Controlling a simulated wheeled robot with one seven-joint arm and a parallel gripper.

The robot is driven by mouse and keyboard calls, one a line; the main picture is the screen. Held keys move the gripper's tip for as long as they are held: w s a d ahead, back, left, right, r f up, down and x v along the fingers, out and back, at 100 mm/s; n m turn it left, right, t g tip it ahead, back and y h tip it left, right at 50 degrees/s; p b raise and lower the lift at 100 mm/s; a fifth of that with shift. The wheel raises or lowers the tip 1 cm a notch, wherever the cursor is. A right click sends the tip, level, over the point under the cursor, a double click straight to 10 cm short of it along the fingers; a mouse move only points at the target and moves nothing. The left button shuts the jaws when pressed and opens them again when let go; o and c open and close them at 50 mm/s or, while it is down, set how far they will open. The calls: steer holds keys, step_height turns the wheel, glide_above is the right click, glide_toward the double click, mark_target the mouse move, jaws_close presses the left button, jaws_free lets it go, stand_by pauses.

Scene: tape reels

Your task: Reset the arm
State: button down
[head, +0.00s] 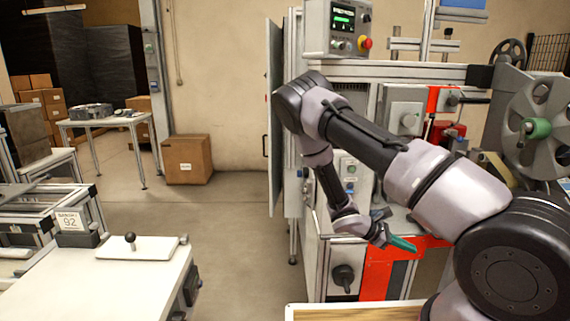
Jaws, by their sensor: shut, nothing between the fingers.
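My arm reaches in from the lower right of the head view, bends at the elbow in the middle, and hangs down in front of the machine. My gripper (403,244) is at its lower end, with green fingertips close together. It is shut and holds nothing. It is in front of the red and white lower panel of the machine (412,265); I cannot tell the gap between them.
A tape reel (543,125) with a green hub is mounted on the machine at right. A control box (337,30) stands on top. A white bench (110,285) is at lower left and a cardboard box (187,158) at the back. The floor between is clear.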

steer(key=s+a+r+m+y, duration=0.1)
steer(key=a+r+m+y, duration=0.25)
steer(key=r, duration=0.45)
steer(key=s+a+r+m+t+y, duration=0.1)
steer(key=a+r+m+y, duration=0.15)
steer(key=r+m, duration=0.45)
steer(key=s+a+r+m+y, duration=0.2)
steer(key=a+r+y, duration=0.15)
steer(key=r, duration=0.65)
steer(key=s+a+r+m+t+y, duration=0.2)
steer(key=s+r, duration=0.4)
steer(key=r, duration=0.4)
steer(key=s+a+r+m+t+y, duration=0.2)
steer(key=s+r+m+t+y, duration=0.1)
steer(key=s+r, duration=0.4)
step_height(320, 180, up, 4)
steer(key=shift+f+m+t, duration=0.25)
steer(key=shift+m+t, duration=0.3)
steer(key=shift+t, duration=0.65)
